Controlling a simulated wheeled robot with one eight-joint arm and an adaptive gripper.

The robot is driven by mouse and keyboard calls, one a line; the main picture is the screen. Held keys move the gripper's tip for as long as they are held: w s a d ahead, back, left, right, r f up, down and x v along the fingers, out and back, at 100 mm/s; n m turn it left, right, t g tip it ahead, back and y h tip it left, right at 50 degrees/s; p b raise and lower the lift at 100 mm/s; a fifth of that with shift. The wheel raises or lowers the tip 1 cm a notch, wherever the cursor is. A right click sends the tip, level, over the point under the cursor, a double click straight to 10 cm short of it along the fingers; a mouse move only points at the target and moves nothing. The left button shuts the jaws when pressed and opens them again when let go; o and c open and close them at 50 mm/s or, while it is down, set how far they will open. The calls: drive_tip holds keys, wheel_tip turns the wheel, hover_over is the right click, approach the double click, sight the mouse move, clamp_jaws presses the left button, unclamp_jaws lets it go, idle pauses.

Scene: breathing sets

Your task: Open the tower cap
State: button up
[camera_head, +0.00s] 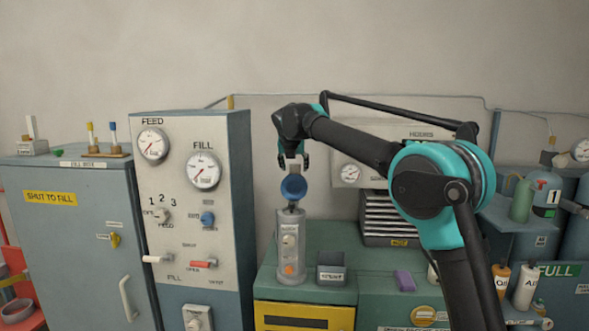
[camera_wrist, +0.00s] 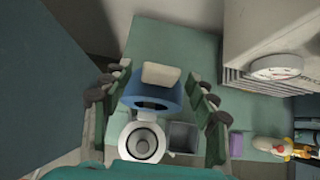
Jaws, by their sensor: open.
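The tower (camera_head: 291,245) is a grey cylinder on the green bench top. Its blue cap (camera_head: 293,188) stands tipped up above the tower, joined at the tower's top. In the wrist view the cap (camera_wrist: 150,97) with its pale tab (camera_wrist: 161,75) is swung away from the tower (camera_wrist: 142,142), whose round open mouth shows. My gripper (camera_head: 293,158) is just above the cap, pointing down. In the wrist view my gripper (camera_wrist: 157,98) is open, its fingers on either side of the cap with gaps between.
A tall grey panel (camera_head: 190,130) with gauges stands close left of the tower. A small dark bin (camera_head: 331,270) and a purple block (camera_head: 404,281) sit to its right. A slatted box (camera_head: 390,219) stands behind. Bottles (camera_head: 526,285) are at the far right.

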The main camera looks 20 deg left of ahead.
drive_tip(key=v, duration=1)
drive_tip(key=shift+s+r, duration=0.15)
